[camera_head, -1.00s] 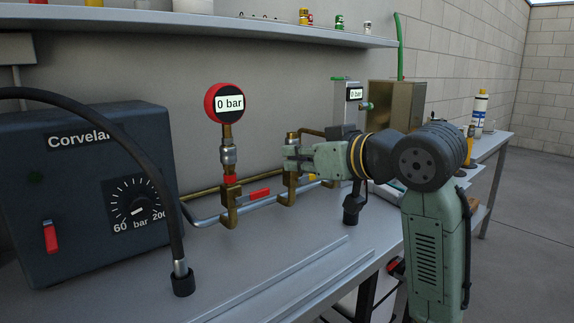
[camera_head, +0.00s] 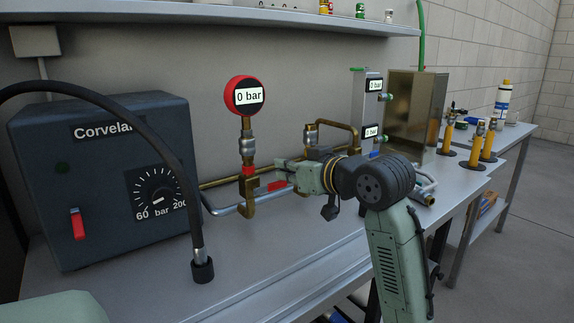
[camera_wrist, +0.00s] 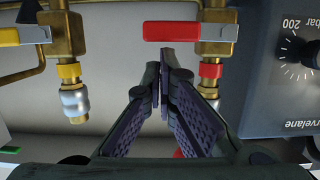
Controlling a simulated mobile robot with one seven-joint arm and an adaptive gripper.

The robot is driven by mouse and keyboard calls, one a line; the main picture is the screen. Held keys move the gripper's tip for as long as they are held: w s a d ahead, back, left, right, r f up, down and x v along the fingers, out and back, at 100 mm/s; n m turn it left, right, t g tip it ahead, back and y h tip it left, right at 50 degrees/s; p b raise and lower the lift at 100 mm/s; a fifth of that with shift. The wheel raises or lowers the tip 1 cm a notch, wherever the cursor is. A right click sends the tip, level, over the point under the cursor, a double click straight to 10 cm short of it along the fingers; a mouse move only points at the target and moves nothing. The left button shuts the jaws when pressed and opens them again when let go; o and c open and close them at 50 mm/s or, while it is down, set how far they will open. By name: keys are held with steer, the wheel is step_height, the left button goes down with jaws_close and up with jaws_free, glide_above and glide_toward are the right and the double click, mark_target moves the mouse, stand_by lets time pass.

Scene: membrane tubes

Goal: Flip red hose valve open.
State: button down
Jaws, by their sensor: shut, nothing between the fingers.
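The red hose valve's lever (camera_head: 277,186) sticks out to the right from a brass fitting below the red-ringed gauge (camera_head: 245,96), which reads 0 bar. In the wrist view, which looks upside down, the red lever (camera_wrist: 185,31) lies sideways, across the brass pipe. My gripper (camera_head: 280,167) is just above and behind the lever in the head view. In the wrist view its fingertips (camera_wrist: 165,50) are together and empty, close to the lever's free end. I cannot tell whether they touch it.
A yellow lever (camera_wrist: 22,36) sits on the neighbouring brass pipe in the wrist view. A dark pump box (camera_head: 100,170) with a dial and a black hose (camera_head: 183,200) stand to the left. The bench front (camera_head: 260,275) is mostly clear.

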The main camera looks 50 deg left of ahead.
steer(key=shift+w+f+m+g+p, duration=0.3)
steer(key=shift+f+m+p, duration=0.1)
steer(key=shift+m+p, duration=0.2)
stand_by(0.4)
steer(key=f+m+p, duration=0.1)
steer(key=m, duration=0.1)
steer(key=f+m+g+p, duration=0.1)
steer(key=f+m+p, duration=0.1)
steer(key=f+m+g+y+p, duration=0.1)
steer(key=f+m, duration=0.1)
steer(key=shift+w+m+p, duration=0.25)
steer(key=shift+m+p, duration=0.15)
steer(key=shift+s+f+m+g, duration=0.1)
steer(key=shift+f+m+g, duration=0.25)
steer(key=shift+m+g, duration=0.05)
steer(key=shift+s+f, duration=0.35)
steer(key=shift+f, duration=0.25)
steer(key=shift+s+f, duration=0.35)
steer(key=shift+f, duration=0.35)
